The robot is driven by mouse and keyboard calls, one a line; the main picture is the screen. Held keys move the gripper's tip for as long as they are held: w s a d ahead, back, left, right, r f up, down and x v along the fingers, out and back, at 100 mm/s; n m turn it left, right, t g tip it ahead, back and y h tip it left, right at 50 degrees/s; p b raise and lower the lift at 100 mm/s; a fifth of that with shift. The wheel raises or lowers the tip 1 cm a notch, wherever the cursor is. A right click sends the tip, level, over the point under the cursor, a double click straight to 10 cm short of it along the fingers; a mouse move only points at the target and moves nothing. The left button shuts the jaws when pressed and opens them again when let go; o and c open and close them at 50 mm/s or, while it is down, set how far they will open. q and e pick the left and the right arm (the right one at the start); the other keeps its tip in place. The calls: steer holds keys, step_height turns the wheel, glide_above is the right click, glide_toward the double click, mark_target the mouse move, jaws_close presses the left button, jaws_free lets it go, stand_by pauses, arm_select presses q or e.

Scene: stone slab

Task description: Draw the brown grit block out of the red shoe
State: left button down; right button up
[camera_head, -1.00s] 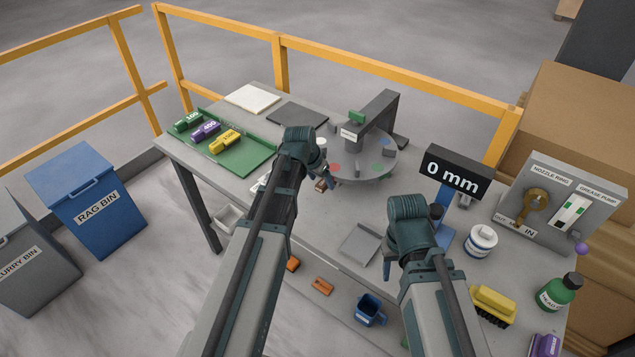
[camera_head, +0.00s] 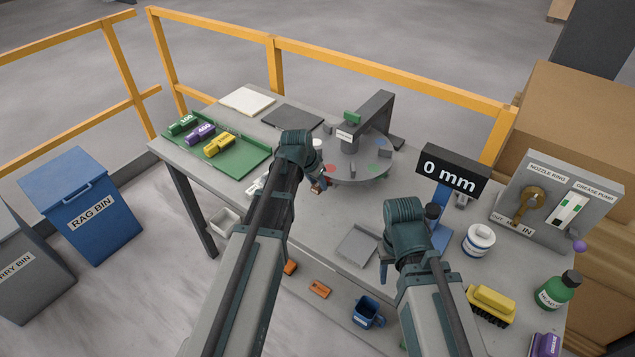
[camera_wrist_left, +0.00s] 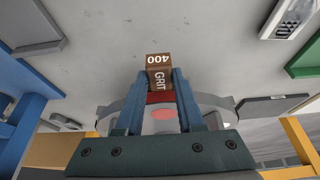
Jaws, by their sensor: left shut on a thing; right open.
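The brown grit block (camera_wrist_left: 158,66), marked "GRIT 400", sits between the two blue fingers of my left gripper (camera_wrist_left: 160,80), which is shut on it. A red strip (camera_wrist_left: 160,97), seemingly the red shoe, shows between the fingers just behind the block. I cannot tell whether block and shoe still touch. In the head view my left gripper (camera_head: 319,184) is at the near-left edge of the grey disc (camera_head: 358,176), which bears coloured spots; a red spot (camera_head: 330,168) is close by. My right gripper (camera_head: 384,266) is open and empty, low on the right.
A grey tray (camera_head: 357,244) lies between the arms. A green tray (camera_head: 236,160) with several labelled blocks is at the back left. A "0 mm" display (camera_head: 452,173), white tub (camera_head: 479,240) and yellow brush (camera_head: 490,302) stand on the right. A grey arm (camera_head: 372,118) overhangs the disc.

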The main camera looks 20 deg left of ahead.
arm_select(q)
steer(key=shift+s+a, duration=0.1)
steer(key=shift+s, duration=0.25)
steer(key=shift+s+a, duration=0.25)
steer(key=shift+s, duration=0.45)
steer(key=shift+s+a, duration=0.25)
steer(key=shift+s, duration=0.4)
steer(key=shift+s, duration=0.1)
steer(key=shift+c, duration=2.2)
jaws_free()
steer(key=shift+r, duration=0.1)
arm_select(e)
steer(key=shift+r, duration=0.1)
arm_select(q)
steer(key=p+v, duration=1.2)
steer(key=v, duration=0.1)
steer(key=shift+r+p, duration=0.3)
steer(key=shift+p, duration=0.1)
arm_select(e)
step_height(320, 180, up, 12)
steer(key=shift+r, duration=0.25)
